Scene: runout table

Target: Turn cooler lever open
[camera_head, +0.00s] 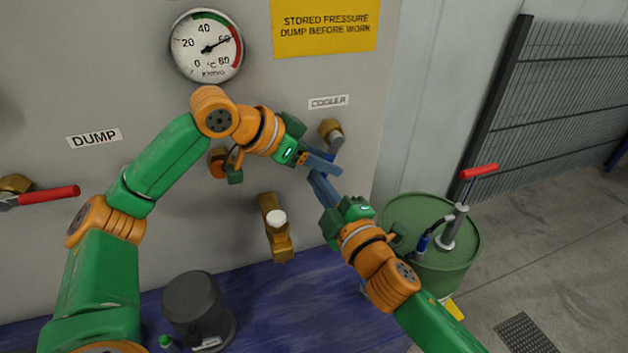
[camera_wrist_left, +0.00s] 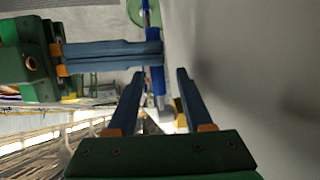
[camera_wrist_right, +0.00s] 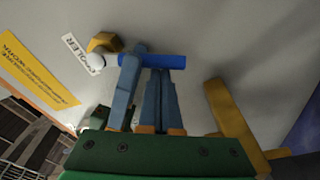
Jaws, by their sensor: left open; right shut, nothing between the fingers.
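The cooler valve (camera_head: 329,128) is a brass fitting on the grey panel under the COOLER label (camera_head: 328,102). Its lever has a blue handle, mostly hidden by my fingers in the head view. The blue handle (camera_wrist_right: 168,61) lies across the right wrist view, and it also shows in the left wrist view (camera_wrist_left: 154,25). My left gripper (camera_head: 336,164) is open at the lever, its fingers (camera_wrist_left: 160,75) on either side of the handle's line. My right gripper (camera_head: 313,175) is shut and empty, its fingertips (camera_wrist_right: 165,72) right at the handle. I cannot tell whether they touch it.
A red DUMP lever (camera_head: 48,195) is at the left. A gauge (camera_head: 206,46) is above my left arm. A brass fitting (camera_head: 275,235) sticks out below the grippers. A grey pot (camera_head: 198,300) stands on the blue surface. A green drum (camera_head: 430,220) with a red-handled pump stands right.

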